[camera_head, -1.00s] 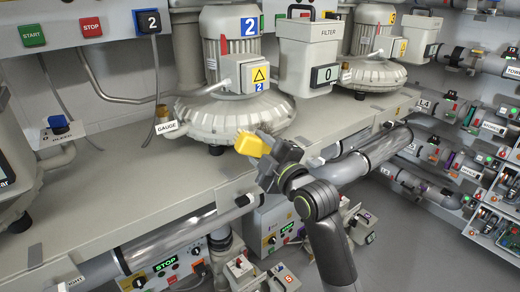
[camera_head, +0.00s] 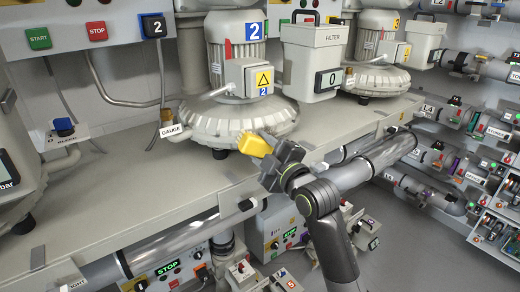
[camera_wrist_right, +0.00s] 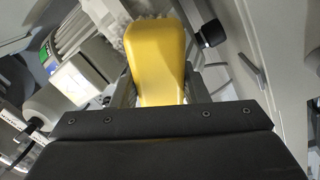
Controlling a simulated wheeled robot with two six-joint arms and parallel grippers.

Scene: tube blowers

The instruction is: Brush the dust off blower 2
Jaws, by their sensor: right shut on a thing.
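Blower 2 (camera_head: 210,116) stands on the grey bench, a round ribbed housing with an upright motor and blue "2" labels. My right gripper (camera_head: 270,153) is at the bench's front edge, in front of the housing's lower right side. It is shut on a yellow-handled brush (camera_head: 253,145), which points up and left toward the housing. In the right wrist view the yellow handle (camera_wrist_right: 158,60) fills the top middle, with pale bristles partly showing at its far end. I cannot tell whether the bristles touch the housing. Dust cannot be made out clearly. My left gripper is not in view.
A filter box (camera_head: 313,60) reading 0 stands right of the motor, and blower 3 (camera_head: 375,77) is beyond it. A gauge port (camera_head: 172,131) is at the left. The bench's front strip (camera_head: 110,205) is clear. Pipes run below its edge.

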